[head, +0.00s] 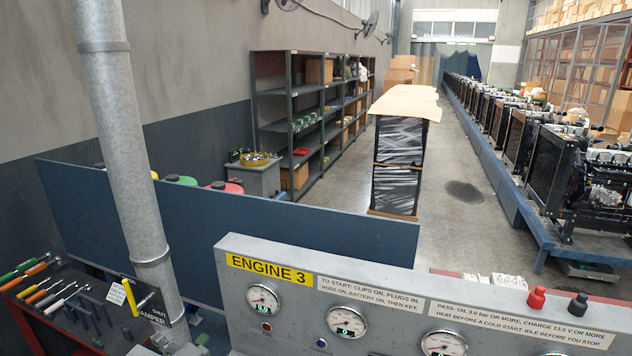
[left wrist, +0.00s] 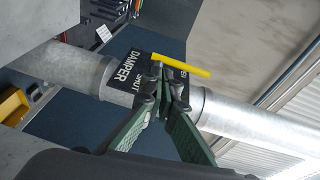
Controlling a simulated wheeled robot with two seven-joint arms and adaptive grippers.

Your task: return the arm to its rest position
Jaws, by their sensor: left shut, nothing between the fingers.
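My left gripper (left wrist: 168,100) shows in the left wrist view with its two green-padded fingers brought together, with nothing between them. Its fingertips overlap the black damper plate (left wrist: 130,78) in the picture, near the left end of the yellow damper handle (left wrist: 185,66). I cannot tell whether they touch it. The plate sits at the grey metal duct (left wrist: 75,70). In the head view the plate (head: 158,312), yellow handle (head: 130,297) and duct (head: 128,150) are at the left. I cannot clearly make out the left gripper there. My right gripper is in neither view.
The ENGINE 3 gauge panel (head: 390,300) fills the lower right of the head view. A tool cart (head: 75,325) with several hand tools stands at the lower left. A blue partition (head: 250,225) runs behind the duct. Shelving (head: 300,110) and a wrapped stack (head: 398,165) stand farther back.

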